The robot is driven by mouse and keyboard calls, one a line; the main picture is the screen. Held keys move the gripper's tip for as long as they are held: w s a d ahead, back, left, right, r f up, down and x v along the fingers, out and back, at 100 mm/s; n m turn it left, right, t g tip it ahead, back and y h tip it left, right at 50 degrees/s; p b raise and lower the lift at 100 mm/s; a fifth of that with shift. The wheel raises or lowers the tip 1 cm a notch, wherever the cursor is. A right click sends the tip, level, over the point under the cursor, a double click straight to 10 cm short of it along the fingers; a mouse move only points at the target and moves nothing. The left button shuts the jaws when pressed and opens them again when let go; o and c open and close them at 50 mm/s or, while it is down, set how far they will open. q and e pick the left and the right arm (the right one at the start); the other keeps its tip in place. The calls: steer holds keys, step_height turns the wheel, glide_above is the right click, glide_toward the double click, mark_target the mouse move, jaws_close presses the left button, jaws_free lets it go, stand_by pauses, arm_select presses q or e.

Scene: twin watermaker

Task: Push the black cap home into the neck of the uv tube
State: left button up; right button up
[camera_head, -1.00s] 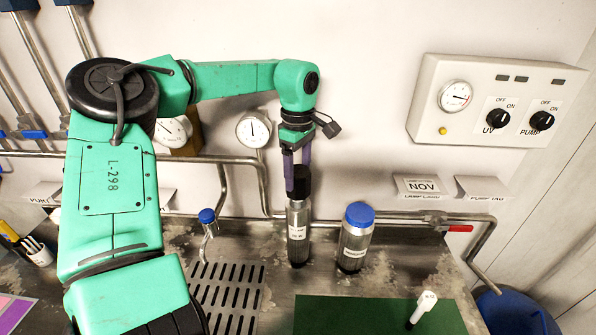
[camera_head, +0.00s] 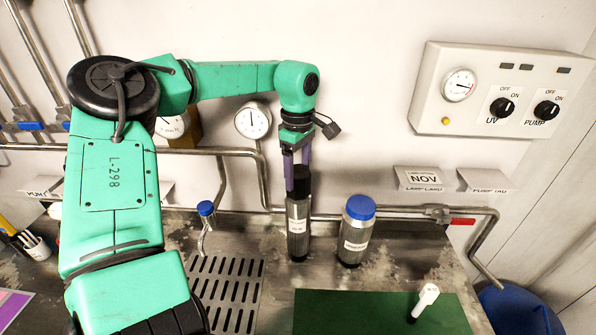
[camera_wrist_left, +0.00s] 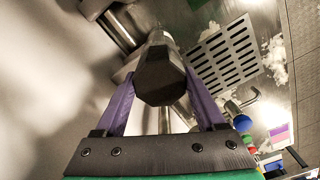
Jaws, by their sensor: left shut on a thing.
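The uv tube (camera_head: 298,232) is a grey cylinder with a white label, standing upright on the counter against the wall pipe. The black cap (camera_head: 301,181) sits at its top, in line with it. My left gripper (camera_head: 299,172) comes from above with purple fingers shut on the cap. In the left wrist view the cap (camera_wrist_left: 160,76) is a dark faceted block between the fingers and hides most of the tube. How deep the cap sits in the neck cannot be told. My right gripper is not in view.
A blue-capped bottle (camera_head: 356,232) stands close right of the tube. A small blue-topped tap (camera_head: 206,212) and a drain grate (camera_head: 228,285) lie left. A green mat (camera_head: 370,313) with a white-handled tool (camera_head: 425,298) is in front. A pipe (camera_head: 390,216) runs behind.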

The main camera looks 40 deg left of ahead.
mark_target(298, 170)
arm_select(q)
steer(key=shift+f+b, duration=0.3)
steer(key=shift+f, duration=0.2)
steer(key=o, duration=1.1)
steer(key=shift+r, duration=0.1)
steer(key=shift+r, duration=0.25)
step_height(298, 170, up, 5)
steer(key=shift+r+b, duration=0.2)
steer(key=shift+b, duration=0.65)
step_height(298, 170, up, 9)
steer(key=shift+f, duration=0.2)
